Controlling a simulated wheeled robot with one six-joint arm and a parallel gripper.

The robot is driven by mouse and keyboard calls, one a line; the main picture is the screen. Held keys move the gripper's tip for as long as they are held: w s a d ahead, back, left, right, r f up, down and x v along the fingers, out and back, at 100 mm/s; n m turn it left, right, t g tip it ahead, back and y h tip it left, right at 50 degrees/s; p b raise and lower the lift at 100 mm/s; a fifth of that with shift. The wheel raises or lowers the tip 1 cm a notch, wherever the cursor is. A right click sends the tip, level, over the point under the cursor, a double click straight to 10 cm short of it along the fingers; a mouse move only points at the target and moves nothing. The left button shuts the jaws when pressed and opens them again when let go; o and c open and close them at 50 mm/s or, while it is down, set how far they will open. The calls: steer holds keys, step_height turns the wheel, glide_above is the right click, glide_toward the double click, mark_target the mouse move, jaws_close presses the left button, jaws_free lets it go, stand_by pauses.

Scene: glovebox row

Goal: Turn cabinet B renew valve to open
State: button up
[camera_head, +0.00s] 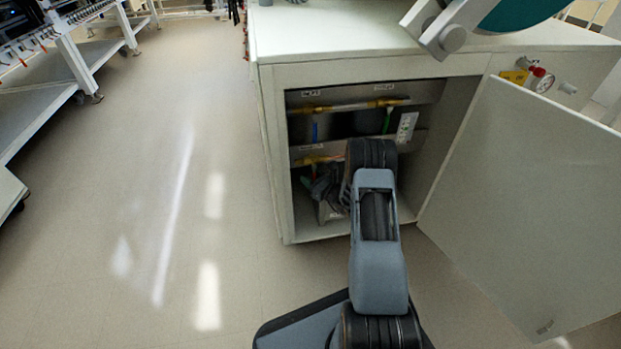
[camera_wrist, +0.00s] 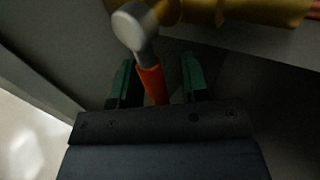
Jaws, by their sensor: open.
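In the wrist view an orange valve lever (camera_wrist: 153,83) with a grey rounded hub (camera_wrist: 134,29) sits on brass fittings (camera_wrist: 250,10). My gripper (camera_wrist: 158,78) has its two green-padded fingers apart, one on each side of the lever. I cannot tell whether either finger touches it. In the head view my gripper (camera_head: 329,196) is low inside the open cabinet (camera_head: 275,150), partly hidden by my arm. A lower brass pipe (camera_head: 318,160) runs just above it. Labels are too small to read, so I cannot confirm which valve is the renew one.
An upper brass pipe (camera_head: 345,106) carries a blue lever (camera_head: 314,131) and a green lever (camera_head: 387,121). The cabinet door (camera_head: 530,200) stands open to the right. A white power strip (camera_head: 406,127) is on the back wall. The floor (camera_head: 150,230) on the left is clear.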

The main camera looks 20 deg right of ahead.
steer(key=shift+c, duration=0.2)
jaws_close()
stand_by(0.3)
